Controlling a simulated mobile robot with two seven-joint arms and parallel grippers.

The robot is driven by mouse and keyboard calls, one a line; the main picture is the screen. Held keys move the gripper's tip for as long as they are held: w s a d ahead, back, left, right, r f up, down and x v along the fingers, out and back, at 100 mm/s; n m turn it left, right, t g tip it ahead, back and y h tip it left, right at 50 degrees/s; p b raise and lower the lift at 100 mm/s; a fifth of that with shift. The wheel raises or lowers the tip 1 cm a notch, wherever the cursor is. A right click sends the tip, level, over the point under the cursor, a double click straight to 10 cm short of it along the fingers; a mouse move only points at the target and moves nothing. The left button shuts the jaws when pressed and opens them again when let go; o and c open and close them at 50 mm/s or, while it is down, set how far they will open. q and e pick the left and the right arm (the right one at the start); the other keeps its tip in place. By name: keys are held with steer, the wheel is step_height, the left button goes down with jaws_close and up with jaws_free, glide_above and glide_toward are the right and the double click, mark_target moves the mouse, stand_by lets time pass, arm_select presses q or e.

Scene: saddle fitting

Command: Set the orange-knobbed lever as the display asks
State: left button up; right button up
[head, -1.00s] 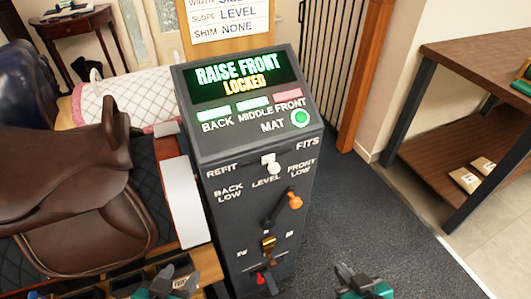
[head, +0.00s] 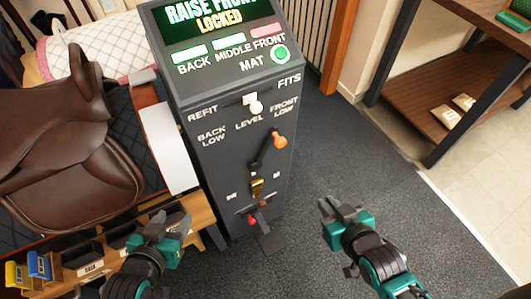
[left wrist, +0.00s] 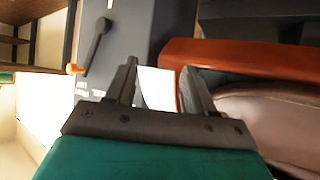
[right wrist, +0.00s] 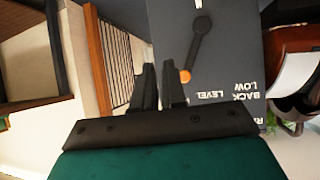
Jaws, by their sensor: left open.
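The dark lever with the orange knob (head: 279,140) is on the front of the grey cabinet (head: 215,160). It slants up and right toward FRONT LOW; LEVEL and BACK LOW lie to its left. The display (head: 205,15) reads RAISE FRONT, LOCKED, its top cut off. My left gripper (head: 172,222) is open and empty, left of the cabinet's lower part. My right gripper (head: 336,208) is empty, right of and below the knob, clear of the lever. Its fingers (right wrist: 160,85) look close together. The knob also shows in the left wrist view (left wrist: 74,69) and right wrist view (right wrist: 185,76).
A white knob (head: 256,107) sits between REFIT and FITS. Below the lever are a brass part (head: 257,188) and a red-tipped switch (head: 251,219). A brown saddle (head: 75,140) stands left. A wooden bench (head: 40,270) is at lower left. Carpet right of the cabinet is free.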

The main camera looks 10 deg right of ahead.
mark_target(277, 135)
steer(key=o, duration=0.8)
steer(key=w+a+t+y+b, duration=0.1)
steer(key=w+b, duration=0.1)
steer(key=w+a+n+t+y+b, duration=0.1)
steer(key=w+t+b, duration=0.1)
steer(key=w, duration=0.1)
steer(key=w+a+t+y+b, duration=0.1)
steer(key=w+a+t+b, duration=0.1)
steer(key=w, duration=0.1)
steer(key=shift+w+f+n+y, duration=0.25)
steer(key=shift+f+n+y, duration=0.15)
steer(key=shift+c, duration=0.2)
steer(key=shift+o, duration=0.5)
steer(key=shift+w+a+r+t+b, duration=0.15)
steer(key=shift+w+r+t+b, duration=0.1)
steer(key=shift+t+b, duration=0.1)
steer(key=shift+y, duration=0.3)
steer(key=b+x, duration=0.1)
steer(key=x, duration=1)
steer(key=shift+w+a+r, duration=0.15)
steer(key=shift+w+a, duration=0.1)
steer(key=shift+w, duration=0.1)
steer(key=shift+w+a, duration=0.2)
steer(key=shift+w, duration=0.25)
steer(key=shift+c, duration=0.4)
jaws_close()
